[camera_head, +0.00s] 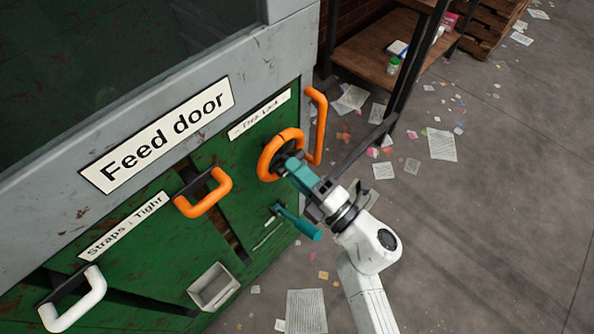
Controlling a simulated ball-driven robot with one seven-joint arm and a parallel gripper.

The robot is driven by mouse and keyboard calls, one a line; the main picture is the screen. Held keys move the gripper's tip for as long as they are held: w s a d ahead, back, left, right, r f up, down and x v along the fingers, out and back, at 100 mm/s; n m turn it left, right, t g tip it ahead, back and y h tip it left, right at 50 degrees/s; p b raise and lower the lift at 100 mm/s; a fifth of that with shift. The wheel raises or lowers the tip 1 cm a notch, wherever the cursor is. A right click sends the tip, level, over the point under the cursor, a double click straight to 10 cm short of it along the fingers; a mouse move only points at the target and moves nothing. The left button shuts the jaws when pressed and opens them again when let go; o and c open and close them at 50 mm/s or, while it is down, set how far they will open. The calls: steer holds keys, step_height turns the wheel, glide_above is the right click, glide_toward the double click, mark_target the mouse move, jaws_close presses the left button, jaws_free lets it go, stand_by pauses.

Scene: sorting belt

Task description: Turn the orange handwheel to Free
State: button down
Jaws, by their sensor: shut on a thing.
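The orange handwheel (268,154) is a ring on the green panel, below a small white label (259,114) whose words are hard to read at this size. My gripper (292,164) reaches it from the lower right. Its teal fingers are shut on the handwheel at the rim's right side. The fingers hide part of the wheel's right side and hub. No marking that reads Free can be made out.
An orange bar handle (319,125) stands close right of the wheel. An orange pull handle (203,194), a teal lever (298,223), a white handle (75,303) and a small grey bin (213,287) are on the panel. A shelf (379,55) stands behind. Papers litter the open floor at right.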

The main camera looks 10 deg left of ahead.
steer(key=shift+f, duration=0.1)
steer(key=c, duration=1)
jaws_free()
steer(key=shift+o, duration=0.2)
steer(key=v, duration=1)
steer(key=shift+s+d+b, duration=0.25)
steer(key=shift+d+b, duration=0.05)
steer(key=shift+b, duration=0.05)
